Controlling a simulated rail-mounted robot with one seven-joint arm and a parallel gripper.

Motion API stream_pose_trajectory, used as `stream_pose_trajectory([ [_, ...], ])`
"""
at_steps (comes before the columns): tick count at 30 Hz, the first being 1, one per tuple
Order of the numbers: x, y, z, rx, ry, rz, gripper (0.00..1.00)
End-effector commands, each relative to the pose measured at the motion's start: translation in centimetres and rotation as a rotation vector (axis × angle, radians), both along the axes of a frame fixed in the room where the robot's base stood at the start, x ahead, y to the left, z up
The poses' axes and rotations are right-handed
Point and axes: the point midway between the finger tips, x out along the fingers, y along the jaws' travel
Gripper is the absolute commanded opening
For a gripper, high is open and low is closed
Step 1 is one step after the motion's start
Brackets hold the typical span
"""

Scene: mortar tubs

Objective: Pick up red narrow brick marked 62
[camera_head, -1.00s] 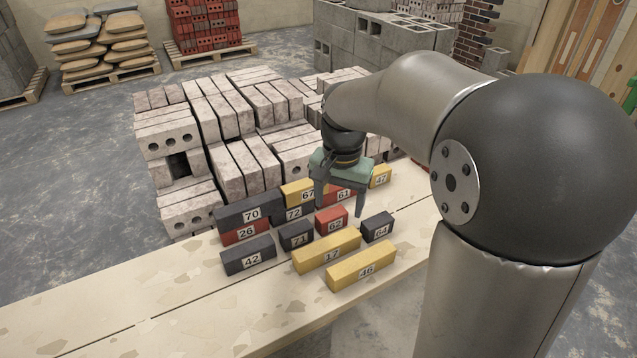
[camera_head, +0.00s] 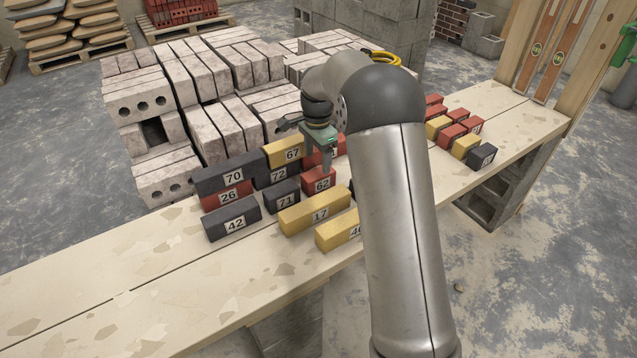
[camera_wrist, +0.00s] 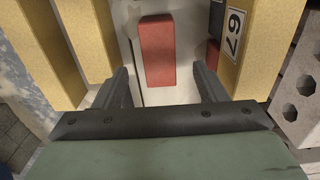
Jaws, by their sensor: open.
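The red narrow brick marked 62 (camera_head: 318,175) lies on the wooden plank, behind the yellow brick 17 (camera_head: 312,214) and right of the dark brick 71 (camera_head: 283,193). My gripper (camera_head: 327,158) is above and just behind it, fingers pointing down. In the wrist view a red brick (camera_wrist: 157,50), apparently the 62, lies ahead between the lines of the two open fingers (camera_wrist: 161,72). The fingers hold nothing. Its number does not show there.
Yellow brick 67 (camera_head: 286,152) stands close behind; in the wrist view it is at right (camera_wrist: 240,45). Dark 70 (camera_head: 229,173), red 26 (camera_head: 226,195) and dark 42 (camera_head: 232,219) are at left. My arm hides part of the yellow 46 (camera_head: 335,232). The plank's left end is clear.

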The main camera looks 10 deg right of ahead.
Motion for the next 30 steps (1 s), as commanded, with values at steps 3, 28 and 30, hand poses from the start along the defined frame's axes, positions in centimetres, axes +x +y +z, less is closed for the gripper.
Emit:
stream_pose_trajectory([
  [3,0.0,0.0,-1.7,0.001,0.001,-0.001,0.65],
  [28,-0.1,-0.2,-7.5,0.001,0.000,0.000,0.57],
  [30,-0.1,-0.2,-7.5,0.000,0.000,0.000,0.38],
])
